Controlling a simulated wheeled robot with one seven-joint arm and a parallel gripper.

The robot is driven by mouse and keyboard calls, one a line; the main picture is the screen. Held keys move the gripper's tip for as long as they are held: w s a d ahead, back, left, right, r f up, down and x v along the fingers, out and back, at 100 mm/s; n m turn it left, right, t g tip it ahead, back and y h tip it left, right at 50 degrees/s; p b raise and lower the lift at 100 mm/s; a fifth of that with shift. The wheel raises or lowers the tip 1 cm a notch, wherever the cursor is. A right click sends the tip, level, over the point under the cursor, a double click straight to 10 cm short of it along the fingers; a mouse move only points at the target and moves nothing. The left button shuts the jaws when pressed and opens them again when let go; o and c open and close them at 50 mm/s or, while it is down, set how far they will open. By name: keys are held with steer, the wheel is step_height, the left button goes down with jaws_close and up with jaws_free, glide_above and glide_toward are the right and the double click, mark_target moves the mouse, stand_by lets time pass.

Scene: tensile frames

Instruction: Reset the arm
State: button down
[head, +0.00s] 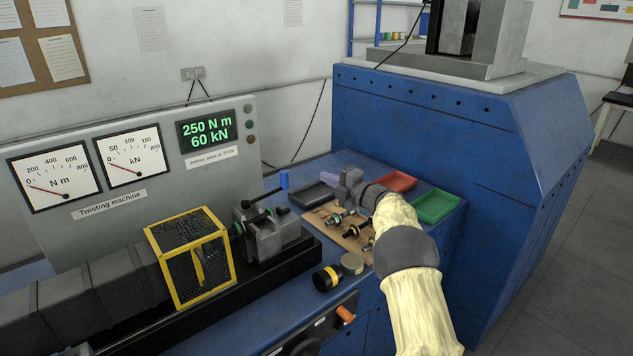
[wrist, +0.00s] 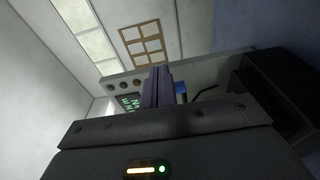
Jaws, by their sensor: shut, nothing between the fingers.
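My arm, in a cream sleeve with dark grey joints, reaches in from the lower right in the head view. My gripper (head: 329,179) is above the blue bench top (head: 296,176), near the back of the board and the trays. Its purple-grey fingers are together with nothing between them. The shut fingers (wrist: 156,88) also show in the wrist view, pointing up toward the wall and the machine's panel. Part of the board and trays is hidden behind my arm.
A wooden board (head: 340,234) with several metal pieces lies below my gripper. Black, red (head: 396,181) and green (head: 437,206) trays stand around it. The twisting machine's chuck (head: 268,234) and yellow guard cage (head: 191,262) are left. A big blue cabinet (head: 440,120) stands behind.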

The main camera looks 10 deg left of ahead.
steer(key=shift+s+a, duration=0.1)
steer(key=shift+a, duration=0.1)
steer(key=shift+d+r, duration=0.1)
steer(key=d+r+m+t+h+p, duration=0.1)
steer(key=d+r+m+t+h, duration=0.15)
steer(key=d+m, duration=0.35)
steer(key=d+r+m+t+h+p, duration=0.1)
steer(key=d+r+m+t+h, duration=0.2)
steer(key=d, duration=0.4)
steer(key=s+d+f+m+g+h+p, duration=0.1)
steer(key=s+d+m+h+p, duration=0.1)
steer(key=s+d+m+h, duration=0.6)
steer(key=s+d+f+m+g+p, duration=0.1)
steer(key=s+m+g, duration=0.3)
steer(key=s, duration=0.8)
steer(key=s+d+f+m+g+h+p, duration=0.1)
steer(key=s+d+f+m+g, duration=0.2)
steer(key=s, duration=1)
steer(key=s+d+f+m+g+p, duration=0.2)
steer(key=s+f+m+g, duration=0.2)
steer(key=s, duration=0.9)
steer(key=shift+m+g, duration=0.35)
steer(key=shift+m, duration=0.35)
